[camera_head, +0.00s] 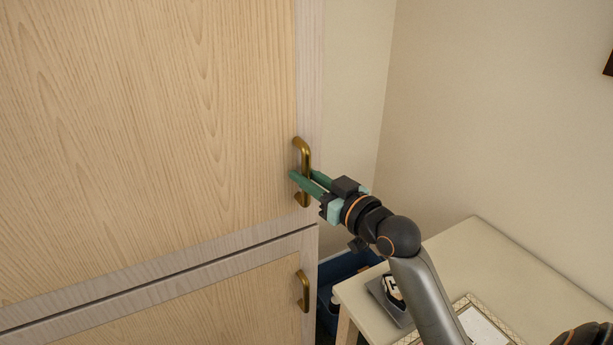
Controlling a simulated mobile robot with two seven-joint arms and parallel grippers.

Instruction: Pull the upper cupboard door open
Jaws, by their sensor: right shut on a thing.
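The upper cupboard door (150,120) is pale wood with a greyish frame and fills the left of the head view. It looks closed, in line with the door below. Its brass handle (302,147) stands upright near the right edge. My right gripper (305,181) has green fingers and is shut on this handle, around its lower middle part. The fingers hide a part of the handle. My left gripper is not in view.
The lower cupboard door (220,310) has its own brass handle (302,290) and looks closed. A pale table (480,250) stands at the right, with a dark tray-like item (385,294) and a framed sheet (478,325) on it. A blue bin (345,268) sits between cupboard and table.

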